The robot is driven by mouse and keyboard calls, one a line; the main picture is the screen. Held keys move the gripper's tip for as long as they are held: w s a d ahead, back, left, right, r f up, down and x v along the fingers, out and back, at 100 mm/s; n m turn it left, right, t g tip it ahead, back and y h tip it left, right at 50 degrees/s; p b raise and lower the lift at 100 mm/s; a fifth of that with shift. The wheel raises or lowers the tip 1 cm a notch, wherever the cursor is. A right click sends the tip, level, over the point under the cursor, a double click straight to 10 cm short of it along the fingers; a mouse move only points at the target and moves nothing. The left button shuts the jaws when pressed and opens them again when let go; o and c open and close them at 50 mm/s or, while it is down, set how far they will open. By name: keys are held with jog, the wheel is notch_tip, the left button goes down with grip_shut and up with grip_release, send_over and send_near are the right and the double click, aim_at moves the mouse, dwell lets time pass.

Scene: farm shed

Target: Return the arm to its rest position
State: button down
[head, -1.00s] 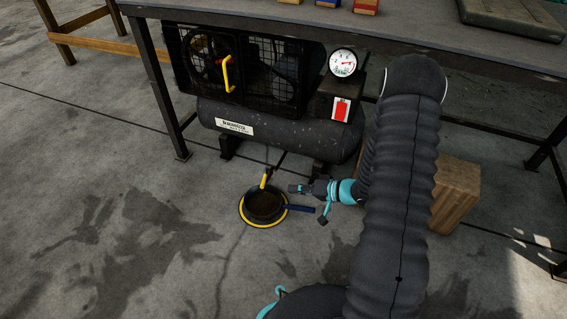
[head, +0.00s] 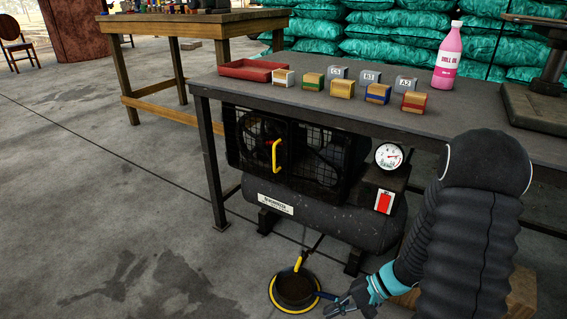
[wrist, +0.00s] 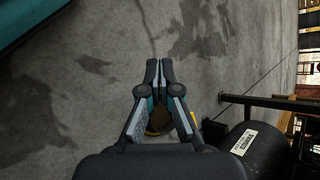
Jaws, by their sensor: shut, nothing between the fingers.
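My gripper (head: 338,306) is low at the bottom of the head view, to the right of a dark pan (head: 295,287) on a yellow-rimmed round base on the floor. The pan's blue handle points toward the gripper; I cannot tell whether they touch. In the wrist view my gripper (wrist: 159,64) has its fingertips together with nothing between them. Part of the pan (wrist: 158,122) shows behind the fingers there. My arm, in a dark ribbed sleeve, fills the right of the head view and hides part of the floor and a wooden block.
A black compressor (head: 320,212) with a gauge and red switch stands under the workbench (head: 240,86). On the bench are a red tray (head: 252,70), several small blocks, a pink bottle (head: 447,58) and a dark machine base. Open concrete floor (head: 100,190) lies to the left.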

jog(key=s+d+r+n+t+h+p, duration=0.1)
jog(key=s+r+n+t+h+p, duration=0.1)
jog(key=r, duration=1)
jog(key=s+d+r+n+t+h+p, duration=0.1)
jog(key=s+r+h+p, duration=0.3)
jog(key=r, duration=0.9)
jog(key=s+d+r+n+t+h+p, duration=0.1)
jog(key=s+r+n+t+h+p, duration=0.1)
jog(key=r, duration=1)
jog(key=s+t+h, duration=0.1)
jog(key=s+h, duration=0.1)
jog(key=s, duration=0.1)
jog(key=shift+s+r+n+t+p, duration=0.3)
jog(key=shift+s+r+n+p, duration=0.1)
